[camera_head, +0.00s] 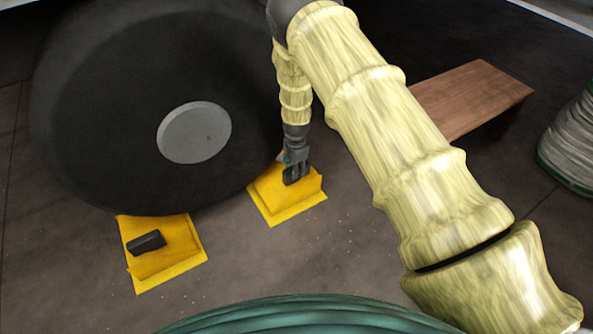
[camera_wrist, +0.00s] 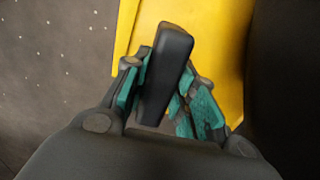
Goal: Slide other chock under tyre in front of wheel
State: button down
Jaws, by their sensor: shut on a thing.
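A large black tyre (camera_head: 90,120) with a grey hub (camera_head: 194,132) stands at the left in the head view. One yellow chock (camera_head: 180,262) with a black handle (camera_head: 146,242) lies at the tyre's lower left. The other yellow chock (camera_head: 285,208) lies on the floor at the tyre's lower right, close against or beside it; the exact contact is hidden. My gripper (camera_head: 296,172) is shut on this chock's black handle, which stands between the teal finger pads in the wrist view (camera_wrist: 167,70). The chock's yellow body (camera_wrist: 222,45) shows beyond the fingers, with the dark tyre at the right.
A wooden bench (camera_head: 470,95) stands behind my arm at the right. A grey, ribbed round container (camera_head: 572,145) is at the right edge. A green coiled hose (camera_head: 300,318) lies at the front edge. The floor between the chocks and the coil is clear.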

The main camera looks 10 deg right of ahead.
jog(key=shift+s+a+f+p, duration=0.1)
jog(key=shift+s+a+p, duration=0.1)
jog(key=shift+a+p, duration=0.35)
dwell(0.9)
jog(key=shift+f, duration=0.3)
dwell(0.7)
jog(key=c, duration=1.1)
grip_release()
jog(key=shift+a, duration=0.1)
jog(key=shift+s+f, duration=0.1)
notch_tip(320, 180, up, 12)
jog(key=shift+s, duration=0.1)
